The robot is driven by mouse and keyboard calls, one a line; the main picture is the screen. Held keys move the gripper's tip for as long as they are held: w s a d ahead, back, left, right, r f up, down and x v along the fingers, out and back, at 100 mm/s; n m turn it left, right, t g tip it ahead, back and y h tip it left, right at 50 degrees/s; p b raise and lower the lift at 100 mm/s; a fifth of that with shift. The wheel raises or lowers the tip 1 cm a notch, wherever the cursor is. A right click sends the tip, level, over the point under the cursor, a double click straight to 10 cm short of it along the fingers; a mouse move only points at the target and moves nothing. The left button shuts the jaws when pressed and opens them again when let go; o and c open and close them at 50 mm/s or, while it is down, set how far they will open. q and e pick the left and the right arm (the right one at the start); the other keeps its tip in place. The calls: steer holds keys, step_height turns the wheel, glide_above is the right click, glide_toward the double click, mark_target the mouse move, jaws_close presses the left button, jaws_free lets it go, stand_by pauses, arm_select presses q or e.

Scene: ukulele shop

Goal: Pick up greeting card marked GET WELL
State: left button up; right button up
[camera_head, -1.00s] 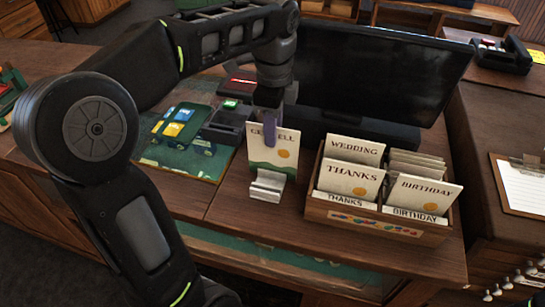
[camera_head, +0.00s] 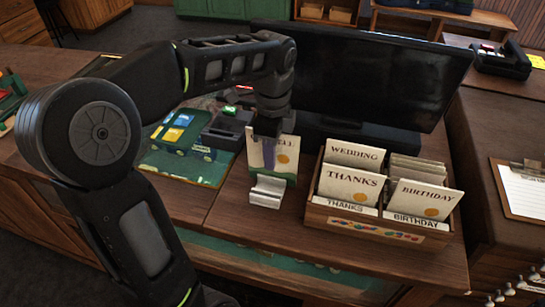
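The GET WELL card (camera_head: 286,148) is cream with a gold disc and a green lower band. It stands upright at a small silver holder (camera_head: 267,191) on the wooden counter. My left gripper (camera_head: 268,158) comes down from above at the card's top. One finger lies over the card's front and covers most of its lettering. The other finger is hidden, so I cannot tell whether the gripper is closed on the card. My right gripper is not in view.
A wooden box (camera_head: 375,231) of WEDDING, THANKS and BIRTHDAY cards stands close on the right. A dark monitor (camera_head: 375,75) is behind. A green mat (camera_head: 185,167) and a dark device (camera_head: 226,130) lie left. The counter's front edge is close.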

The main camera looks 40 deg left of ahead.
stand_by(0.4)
arm_select(q)
jaws_close()
stand_by(0.4)
